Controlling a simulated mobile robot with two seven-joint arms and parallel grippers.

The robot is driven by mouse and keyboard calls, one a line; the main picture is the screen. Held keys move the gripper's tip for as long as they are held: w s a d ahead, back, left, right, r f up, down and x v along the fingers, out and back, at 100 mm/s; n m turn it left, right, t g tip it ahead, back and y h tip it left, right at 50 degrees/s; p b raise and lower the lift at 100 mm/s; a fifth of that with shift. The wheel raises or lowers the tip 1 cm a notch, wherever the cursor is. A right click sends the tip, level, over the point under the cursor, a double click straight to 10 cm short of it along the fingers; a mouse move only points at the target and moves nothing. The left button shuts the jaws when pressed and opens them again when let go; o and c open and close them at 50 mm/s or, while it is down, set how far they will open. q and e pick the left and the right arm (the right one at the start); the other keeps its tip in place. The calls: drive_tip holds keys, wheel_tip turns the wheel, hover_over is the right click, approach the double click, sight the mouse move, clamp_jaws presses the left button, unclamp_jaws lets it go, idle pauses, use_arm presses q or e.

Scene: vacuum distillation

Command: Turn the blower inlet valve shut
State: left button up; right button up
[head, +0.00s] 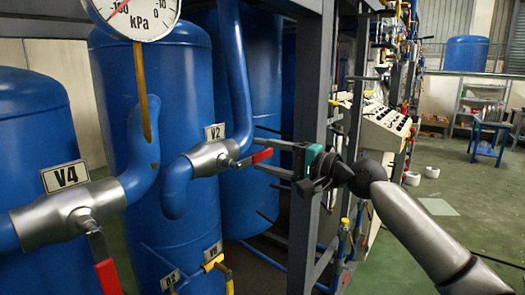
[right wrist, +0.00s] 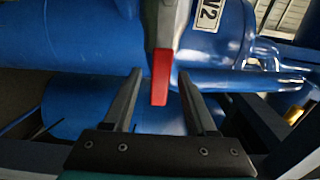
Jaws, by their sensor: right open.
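The valve marked V2 (head: 213,157) is a silver body in a blue pipe. Its lever with a red grip (head: 262,156) points to the right in the head view. My right gripper (head: 257,147) comes from the right and is open, with its two fingers reaching toward the lever's end. In the right wrist view the red grip (right wrist: 160,80) shows between the fingertips of the gripper (right wrist: 160,74). I cannot tell whether the fingers touch it. No label in view names the blower inlet valve. My left gripper is not in view.
Another valve, V4 (head: 75,213), has a red lever (head: 108,277) hanging down at the left. A pressure gauge (head: 137,12) is above. Blue tanks (head: 160,80) stand behind the pipes. A grey frame post (head: 310,90) stands close behind my right gripper. A control panel (head: 385,125) is farther back.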

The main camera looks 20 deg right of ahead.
drive_tip(key=shift+w+a, duration=0.3)
drive_tip(key=shift+w, duration=0.05)
clamp_jaws()
idle(0.3)
idle(1.0)
